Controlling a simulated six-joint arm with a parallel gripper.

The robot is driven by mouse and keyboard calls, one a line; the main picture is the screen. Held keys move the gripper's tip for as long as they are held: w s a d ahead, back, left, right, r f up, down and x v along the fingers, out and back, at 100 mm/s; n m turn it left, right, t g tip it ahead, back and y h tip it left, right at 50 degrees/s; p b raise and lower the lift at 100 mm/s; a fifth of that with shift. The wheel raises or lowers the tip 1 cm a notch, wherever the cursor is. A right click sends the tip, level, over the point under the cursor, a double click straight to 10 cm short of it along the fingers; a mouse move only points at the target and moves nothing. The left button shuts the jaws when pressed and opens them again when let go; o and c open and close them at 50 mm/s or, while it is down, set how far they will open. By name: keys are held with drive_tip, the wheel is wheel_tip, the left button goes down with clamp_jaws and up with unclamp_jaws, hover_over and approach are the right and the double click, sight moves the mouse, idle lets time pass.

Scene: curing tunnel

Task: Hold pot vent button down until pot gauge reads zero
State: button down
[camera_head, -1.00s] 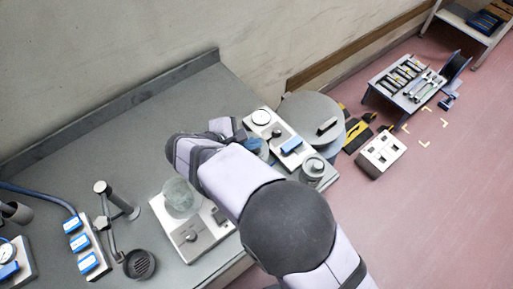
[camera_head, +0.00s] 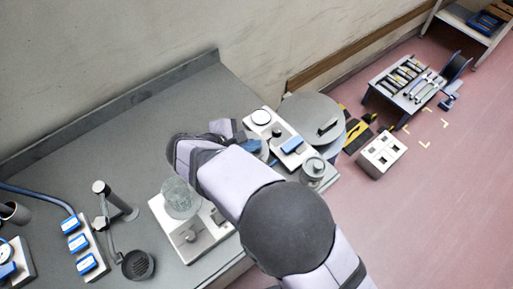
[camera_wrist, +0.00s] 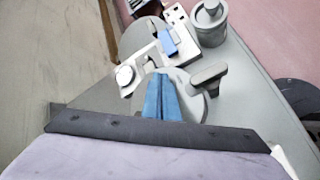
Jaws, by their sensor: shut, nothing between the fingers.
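The pot gauge, seen as a round white dial (camera_head: 261,117), sits at the far end of a white panel. It also shows in the wrist view (camera_wrist: 125,76), but its reading is too small to tell. A small dark knob (camera_head: 277,133), which may be the vent button, stands on the panel between the dial and a blue label (camera_head: 292,145). My gripper (camera_wrist: 162,74) is shut and empty, its blue fingers pointing toward the panel beside the knob. I cannot tell whether they touch it. In the head view my arm hides the fingertips.
A grey round lid with a T-shaped handle (camera_wrist: 208,74) is just right of my fingers. A canister (camera_head: 314,168) stands at the panel's near end. A glass jar (camera_head: 180,198) stands left of my arm.

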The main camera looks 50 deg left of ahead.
drive_tip(key=shift+f+b, duration=0.3)
drive_tip(key=shift+f, duration=0.1)
idle(1.9)
drive_tip(key=shift+r, duration=0.1)
idle(0.6)
drive_tip(key=shift+r+p, duration=0.6)
drive_tip(key=shift+r, duration=0.15)
wheel_tip(320, 180, up, 5)
drive_tip(key=p, duration=0.3)
idle(0.7)
